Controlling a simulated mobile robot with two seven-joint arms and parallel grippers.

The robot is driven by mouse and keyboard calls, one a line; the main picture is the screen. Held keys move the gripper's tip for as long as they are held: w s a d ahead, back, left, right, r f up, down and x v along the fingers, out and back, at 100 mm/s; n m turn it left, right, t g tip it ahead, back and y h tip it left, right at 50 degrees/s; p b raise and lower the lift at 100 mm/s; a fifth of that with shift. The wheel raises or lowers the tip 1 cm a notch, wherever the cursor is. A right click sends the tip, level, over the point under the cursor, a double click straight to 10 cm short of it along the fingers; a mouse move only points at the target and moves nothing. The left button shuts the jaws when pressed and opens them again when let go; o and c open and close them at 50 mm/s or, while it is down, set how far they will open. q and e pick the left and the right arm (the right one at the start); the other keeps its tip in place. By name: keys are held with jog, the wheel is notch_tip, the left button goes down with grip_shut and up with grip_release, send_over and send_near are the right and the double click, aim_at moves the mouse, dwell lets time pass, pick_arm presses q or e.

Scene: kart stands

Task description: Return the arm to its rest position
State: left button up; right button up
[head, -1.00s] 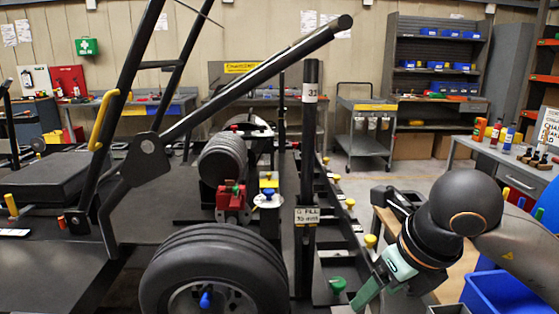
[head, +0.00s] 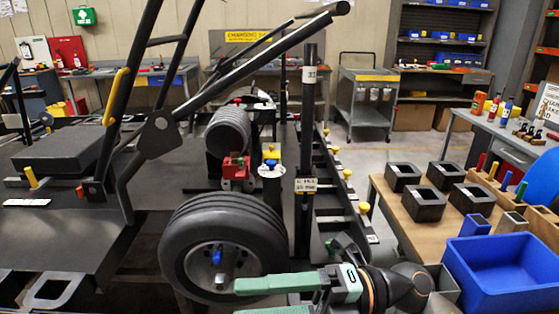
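My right gripper (head: 275,296) has pale green fingers and a grey wrist. It lies low in the head view, pointing left, in front of the lower right part of the kart wheel (head: 185,225). Its two fingers are spread apart, with nothing visible between them; the lower finger is partly cut off by the picture's bottom edge. The dark arm links behind it (head: 405,285) come in from the lower right. I cannot tell whether the fingers touch the wheel. My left gripper is not in view.
A wooden bench (head: 410,205) at right holds several black square trays and coloured tubes. A blue bin (head: 500,270) stands at lower right. The kart's steel posts and a dark rail with yellow knobs (head: 364,208) rise close beyond the gripper.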

jog(key=w+d+m+t+y+p, duration=0.1)
jog(key=w+d+m+t, duration=0.25)
jog(key=m+t, duration=0.45)
jog(key=w+d+m+t+y+p, duration=0.1)
jog(key=w+d+m+t, duration=0.1)
jog(key=w+m+t, duration=0.4)
jog(key=d+f+m+t+h+p, duration=0.1)
jog(key=d+f+m+t+h, duration=0.3)
jog(key=f+m+h, duration=0.35)
jog(key=d+f+m+t+h+p, duration=0.1)
jog(key=d+f+m+t+h, duration=0.25)
jog(key=f+m+h, duration=0.45)
jog(key=s+d+f+m+g+h, duration=0.1)
jog(key=s+d+f+m+g, duration=0.2)
jog(key=s+f, duration=0.4)
jog(key=s+d+f+m+g+h+p, duration=0.1)
jog(key=s+d+f+m+g+h, duration=0.1)
jog(key=s+f, duration=0.6)
notch_tip(320, 180, down, 5)
jog(key=d+m+g, duration=0.1)
jog(key=m+g, duration=0.1)
jog(key=g, duration=0.1)
jog(key=shift+d+f+g, duration=0.2)
jog(key=shift+g, duration=0.15)
jog(key=shift+m, duration=0.25)
